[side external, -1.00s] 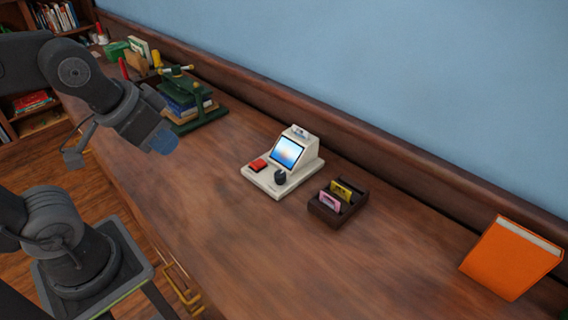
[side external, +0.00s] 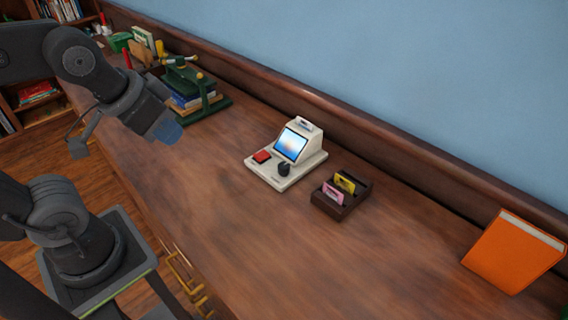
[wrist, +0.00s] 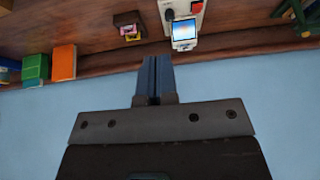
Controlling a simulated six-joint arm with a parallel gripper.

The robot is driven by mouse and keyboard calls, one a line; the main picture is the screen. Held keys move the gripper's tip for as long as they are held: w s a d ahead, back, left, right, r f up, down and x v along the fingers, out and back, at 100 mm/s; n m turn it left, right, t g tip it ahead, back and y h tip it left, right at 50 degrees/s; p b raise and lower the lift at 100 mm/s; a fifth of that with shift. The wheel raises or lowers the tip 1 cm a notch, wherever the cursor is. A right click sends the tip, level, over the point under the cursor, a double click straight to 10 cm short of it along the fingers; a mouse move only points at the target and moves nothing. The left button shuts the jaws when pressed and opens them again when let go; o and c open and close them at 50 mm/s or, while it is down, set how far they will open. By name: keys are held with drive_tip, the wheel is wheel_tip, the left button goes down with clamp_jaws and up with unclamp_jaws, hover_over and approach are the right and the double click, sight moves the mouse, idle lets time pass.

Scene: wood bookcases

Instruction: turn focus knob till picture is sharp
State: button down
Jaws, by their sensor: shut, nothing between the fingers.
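A small cream viewer (side external: 309,167) stands on the wooden desk in the side view. Its tilted screen (side external: 291,144) glows blue and white with a blurry picture. A dark focus knob (side external: 284,169) sits on its front base, to the right of a red button (side external: 262,156). A slide sticks up from the viewer's top. My gripper (side external: 168,131) is shut and empty, up and to the left of the viewer, well apart from the knob. In the wrist view my gripper (wrist: 154,62) points towards the desk, with the viewer's screen (wrist: 184,30) just right of the fingertips.
A dark slide holder (side external: 352,207) with a pink and a yellow slide stands right of the viewer. An orange book (side external: 512,253) is at far right. A green press (side external: 190,90) with books is at back left. The desk's front is clear.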

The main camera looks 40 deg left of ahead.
drive_tip(key=c, duration=1.8)
unclamp_jaws()
drive_tip(key=shift+o, duration=0.6)
drive_tip(key=shift+w, duration=0.1)
drive_tip(key=o, duration=0.6)
drive_tip(key=shift+n+g, duration=0.8)
drive_tip(key=w, duration=0.7)
drive_tip(key=shift+w+a+r, duration=0.15)
drive_tip(key=shift+w+r, duration=0.25)
drive_tip(key=o, duration=0.3)
drive_tip(key=w+f+n+g, duration=0.1)
drive_tip(key=w, duration=0.5)
drive_tip(key=shift+f, duration=0.3)
drive_tip(key=shift+o, duration=0.2)
drive_tip(key=w+f+n+g, duration=0.1)
drive_tip(key=w+f, duration=0.4)
drive_tip(key=w, duration=0.3)
drive_tip(key=shift+a+f+n+g, duration=0.3)
drive_tip(key=shift+g, duration=0.1)
drive_tip(key=n+g, duration=0.1)
hover_over(284, 165)
wheel_tip(284, 165, down, 7)
wheel_tip(284, 165, down, 14)
drive_tip(key=shift+r, duration=0.1)
drive_tip(key=shift+c, duration=0.2)
